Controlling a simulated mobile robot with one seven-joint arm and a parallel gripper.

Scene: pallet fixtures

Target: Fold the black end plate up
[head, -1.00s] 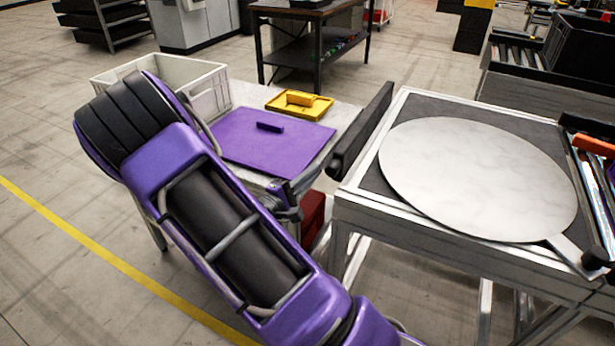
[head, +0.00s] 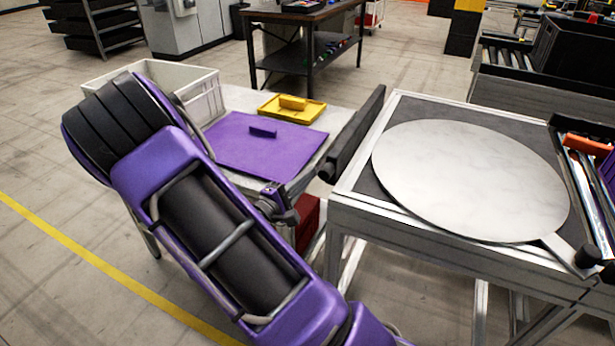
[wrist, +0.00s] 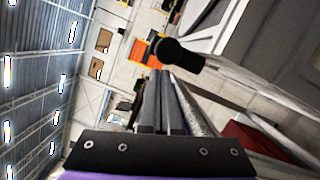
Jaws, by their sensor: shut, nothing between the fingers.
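The black end plate (head: 357,133) is a long dark bar along the left edge of the fixture table (head: 350,208). It rises to about the height of the table top; its exact tilt is hard to tell. A black rounded knob at its near end also shows in the wrist view (wrist: 183,54). My gripper (head: 308,180) is at the near end of the plate, on its left side. In the wrist view my fingers (wrist: 160,78) are together and empty, with their tips close to the knob. I cannot tell whether they touch it.
A large pale round disc (head: 470,180) with a handle lies on the table. Left of the plate, a low bench holds a purple board (head: 250,150), a yellow tray (head: 275,112) and a grey crate (head: 205,100). A red box (head: 307,222) stands below my gripper.

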